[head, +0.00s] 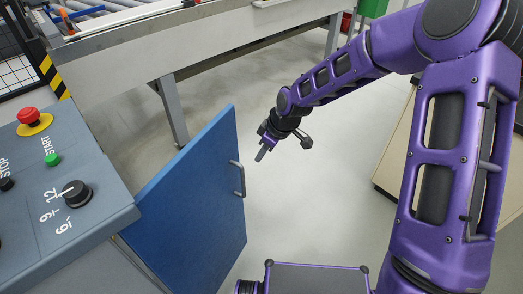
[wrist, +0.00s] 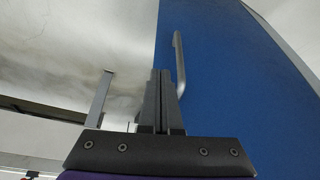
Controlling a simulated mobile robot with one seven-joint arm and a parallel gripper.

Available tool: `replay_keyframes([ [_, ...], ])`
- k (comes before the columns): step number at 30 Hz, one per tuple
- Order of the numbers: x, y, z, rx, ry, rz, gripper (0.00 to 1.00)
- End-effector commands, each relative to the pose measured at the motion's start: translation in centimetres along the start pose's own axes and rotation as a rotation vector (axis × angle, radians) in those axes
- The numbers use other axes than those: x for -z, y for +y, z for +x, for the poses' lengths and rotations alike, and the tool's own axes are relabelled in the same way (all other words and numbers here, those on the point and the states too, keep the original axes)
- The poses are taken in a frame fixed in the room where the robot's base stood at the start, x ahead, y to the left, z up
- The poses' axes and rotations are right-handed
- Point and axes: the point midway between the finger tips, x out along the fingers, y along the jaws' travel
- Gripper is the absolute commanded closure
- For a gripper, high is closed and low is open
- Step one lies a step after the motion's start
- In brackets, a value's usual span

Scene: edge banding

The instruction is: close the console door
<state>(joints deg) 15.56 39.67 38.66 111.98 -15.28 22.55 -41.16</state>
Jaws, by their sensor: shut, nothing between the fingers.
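The console door (head: 190,205) is a blue panel standing open, swung out from the grey console (head: 75,190) on the left. A grey bar handle (head: 238,178) is on its right side, near the free edge. My gripper (head: 260,154) is shut and empty, a little to the right of the handle in the head view. In the wrist view the shut fingers (wrist: 161,75) point toward the blue door (wrist: 225,70), with the handle (wrist: 179,62) just right of the fingertips. I cannot tell whether they touch it; in the head view a gap shows.
The console top carries a red emergency button (head: 29,115), a green start button (head: 52,159) and a black knob (head: 76,193). A long machine table (head: 150,45) stands behind the door. A beige cabinet (head: 397,150) is at right. Grey floor (head: 310,190) between is clear.

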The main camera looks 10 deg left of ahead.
Motion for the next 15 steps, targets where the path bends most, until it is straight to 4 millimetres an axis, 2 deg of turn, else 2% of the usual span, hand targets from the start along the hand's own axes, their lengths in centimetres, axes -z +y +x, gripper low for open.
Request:
replay_keyframes([
  [1,-0.1,-0.1,1.6,0.004,-0.002,-0.002,1.0],
  [7,-0.1,-0.1,5.7,0.002,-0.001,-0.001,1.0],
  [10,1.6,0.0,6.2,-0.002,0.002,-0.003,1.0],
  [15,3.2,0.1,6.7,-0.002,0.001,0.0,1.0],
])
